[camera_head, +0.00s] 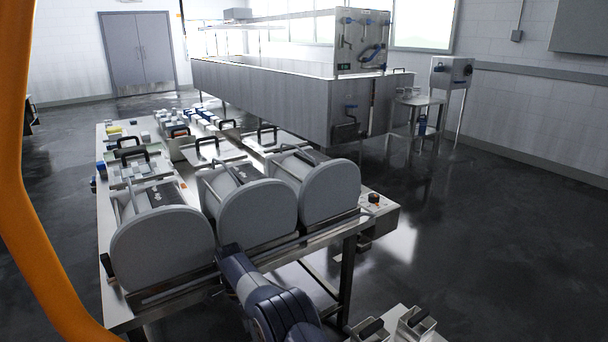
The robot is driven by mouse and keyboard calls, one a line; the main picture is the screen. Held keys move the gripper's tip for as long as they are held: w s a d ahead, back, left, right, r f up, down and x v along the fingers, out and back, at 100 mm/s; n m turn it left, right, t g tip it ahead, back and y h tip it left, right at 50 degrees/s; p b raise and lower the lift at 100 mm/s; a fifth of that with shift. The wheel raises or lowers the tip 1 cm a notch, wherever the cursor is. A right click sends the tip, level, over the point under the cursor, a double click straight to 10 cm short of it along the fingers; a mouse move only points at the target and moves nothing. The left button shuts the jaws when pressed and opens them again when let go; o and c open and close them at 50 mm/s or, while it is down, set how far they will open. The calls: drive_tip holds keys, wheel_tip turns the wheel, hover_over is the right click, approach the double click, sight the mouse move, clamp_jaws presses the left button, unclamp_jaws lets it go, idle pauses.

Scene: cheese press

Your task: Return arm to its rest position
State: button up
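My arm (268,300), dark blue-grey, reaches up from the bottom centre towards the front edge of a steel table. Its far visible part is close in front of the gap between the left and middle drums; I cannot tell whether it touches anything. I make out no gripper fingers, and nothing held can be seen. Three grey rounded drums stand side by side on the table: left (163,250), middle (257,214) and right (331,192).
Behind the drums the table (112,300) carries several small blocks and black-handled plates. A long steel vat (260,92) stands behind. A control box (374,204) is at the table's right. Metal parts (415,324) are at lower right. The floor (490,240) at right is clear.

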drive_tip(key=shift+w+a, duration=0.1)
drive_tip(key=shift+w, duration=0.05)
wheel_tip(320, 180, up, 10)
drive_tip(key=p, duration=0.2)
wheel_tip(320, 180, down, 10)
drive_tip(key=shift+r+b, duration=0.1)
drive_tip(key=shift+b, duration=0.85)
drive_tip(key=shift+s+d, duration=0.2)
drive_tip(key=shift+s, duration=0.1)
drive_tip(key=shift+r+t, duration=0.1)
drive_tip(key=shift+t, duration=0.2)
